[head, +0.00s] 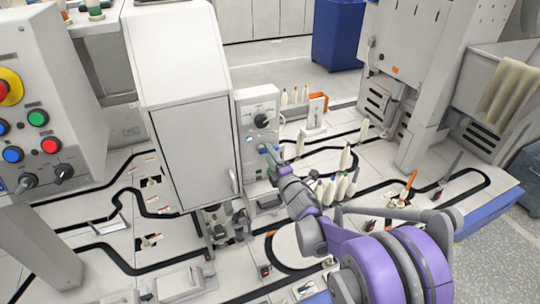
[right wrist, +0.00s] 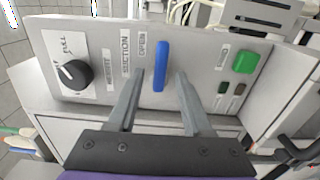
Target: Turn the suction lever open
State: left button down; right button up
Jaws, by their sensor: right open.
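The suction lever is a blue bar (right wrist: 161,66) on a light grey control panel (right wrist: 205,60), beside the labels SUCTION and OPEN in the right wrist view. My right gripper (right wrist: 160,76) is open, with one finger on either side of the lever in that view. Whether the fingers touch it I cannot tell. In the head view my right gripper (head: 272,160) is at the front of the control box (head: 258,98), and the lever is mostly hidden. My left gripper is in neither view.
The panel also has a black knob (right wrist: 74,74) left of the lever and a green button (right wrist: 244,62) to the right. Pale upright bobbins (head: 341,187) stand right of my arm. A tall white cabinet (head: 190,145) stands left of the box.

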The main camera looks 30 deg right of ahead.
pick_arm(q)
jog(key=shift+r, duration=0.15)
pick_arm(e)
jog(key=s, duration=1)
jog(key=shift+s+a, duration=0.15)
jog(key=shift+a, duration=0.15)
jog(key=s+a+f+m+g, duration=0.35)
jog(key=s+m, duration=0.25)
jog(key=s, duration=0.3)
jog(key=s+a+f+m+g+y, duration=0.1)
jog(key=s+a+f+m+g, duration=0.2)
jog(key=s+a+m+g, duration=0.45)
jog(key=s+a+f+m+g, duration=0.2)
jog(key=s+f+m, duration=0.2)
jog(key=s, duration=0.7)
pick_arm(q)
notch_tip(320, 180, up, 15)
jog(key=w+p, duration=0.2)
jog(key=p, duration=1.1)
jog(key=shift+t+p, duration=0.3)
pick_arm(e)
notch_tip(320, 180, up, 15)
jog(key=w, duration=0.2)
jog(key=shift+w, duration=0.25)
